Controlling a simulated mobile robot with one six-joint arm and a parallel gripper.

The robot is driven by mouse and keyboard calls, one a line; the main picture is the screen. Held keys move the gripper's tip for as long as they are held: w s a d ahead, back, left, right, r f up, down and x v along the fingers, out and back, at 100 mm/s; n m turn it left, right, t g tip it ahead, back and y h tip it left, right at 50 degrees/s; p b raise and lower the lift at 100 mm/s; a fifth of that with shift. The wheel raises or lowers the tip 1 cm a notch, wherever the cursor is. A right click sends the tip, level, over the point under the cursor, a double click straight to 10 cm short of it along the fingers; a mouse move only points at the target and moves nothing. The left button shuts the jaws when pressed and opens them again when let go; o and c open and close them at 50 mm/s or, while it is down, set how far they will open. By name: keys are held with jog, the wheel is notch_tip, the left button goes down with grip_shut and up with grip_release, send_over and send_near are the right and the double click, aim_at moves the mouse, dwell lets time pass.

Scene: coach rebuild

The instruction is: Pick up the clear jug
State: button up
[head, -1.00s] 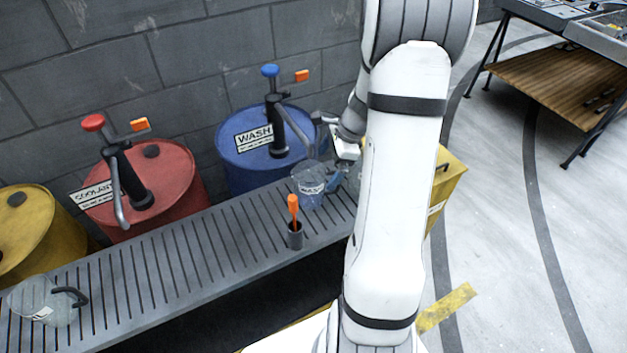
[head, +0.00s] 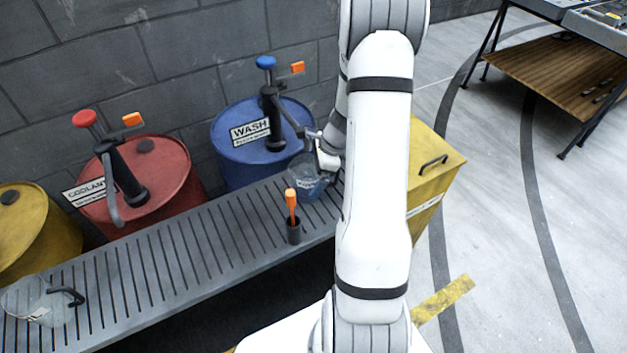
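A clear jug (head: 36,303) with a dark handle and a small pale label stands at the left end of the slatted grey bench (head: 165,268), far from my gripper. A second see-through jug (head: 306,182), bluish and labelled, stands on the bench in front of the blue WASH drum. My gripper (head: 328,160) is beside and partly in front of the top right of this bluish jug. The gripper is small in the picture and partly hidden by my arm. I cannot tell whether its fingers are open or shut, or whether they touch the jug.
Behind the bench stand a blue WASH drum (head: 236,158) and a red COOLANT drum (head: 165,200), both with pumps, and a yellow drum (head: 40,235). An orange-handled tool (head: 291,205) stands in a dark holder on the bench. A yellow box (head: 432,160) is right of my arm.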

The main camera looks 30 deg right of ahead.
jog(key=shift+c, duration=0.4)
jog(key=c, duration=1.2)
jog(key=shift+r, duration=0.15)
